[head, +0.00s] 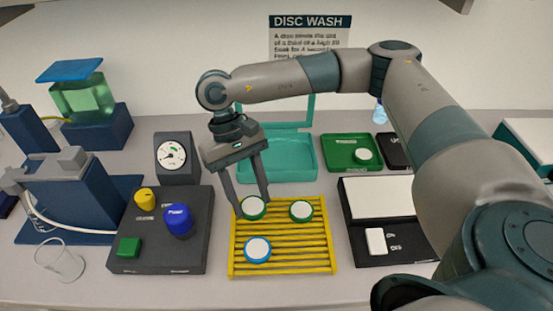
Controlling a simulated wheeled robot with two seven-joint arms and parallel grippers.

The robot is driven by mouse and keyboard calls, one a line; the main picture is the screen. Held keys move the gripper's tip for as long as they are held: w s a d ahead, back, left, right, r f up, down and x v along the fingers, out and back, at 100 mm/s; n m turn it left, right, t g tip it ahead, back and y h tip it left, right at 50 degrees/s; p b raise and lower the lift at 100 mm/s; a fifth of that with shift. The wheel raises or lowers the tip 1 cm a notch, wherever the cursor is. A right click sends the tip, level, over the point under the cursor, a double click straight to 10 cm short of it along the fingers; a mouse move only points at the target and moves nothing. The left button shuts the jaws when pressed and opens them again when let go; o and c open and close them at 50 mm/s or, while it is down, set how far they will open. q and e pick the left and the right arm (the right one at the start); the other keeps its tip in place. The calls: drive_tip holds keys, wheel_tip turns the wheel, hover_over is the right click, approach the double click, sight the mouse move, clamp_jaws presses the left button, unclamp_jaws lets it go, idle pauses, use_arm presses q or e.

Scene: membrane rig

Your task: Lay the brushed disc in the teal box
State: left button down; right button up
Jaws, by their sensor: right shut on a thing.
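My right gripper (252,207) reaches down over the yellow slatted rack (284,268). Its fingers are shut on a white disc with a green rim (253,206), at the rack's back left. The disc appears to be at the level of the slats; I cannot tell whether it is lifted. A second green-rimmed disc (301,210) lies to its right, and a blue-rimmed disc (257,250) lies nearer the front. The teal box (277,177) stands behind the rack, its lid raised at the back. My arm partly hides the box. My left gripper is not in view.
A green tray (338,164) with a white disc (364,154) is right of the box. A black board with white panels (378,197) lies right of the rack. A dark control box with knobs (160,240), a dial gauge (173,155) and a glass (61,262) stand left.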

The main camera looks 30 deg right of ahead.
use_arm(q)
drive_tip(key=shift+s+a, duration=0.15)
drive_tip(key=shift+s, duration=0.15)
use_arm(e)
drive_tip(key=shift+d+f, duration=0.1)
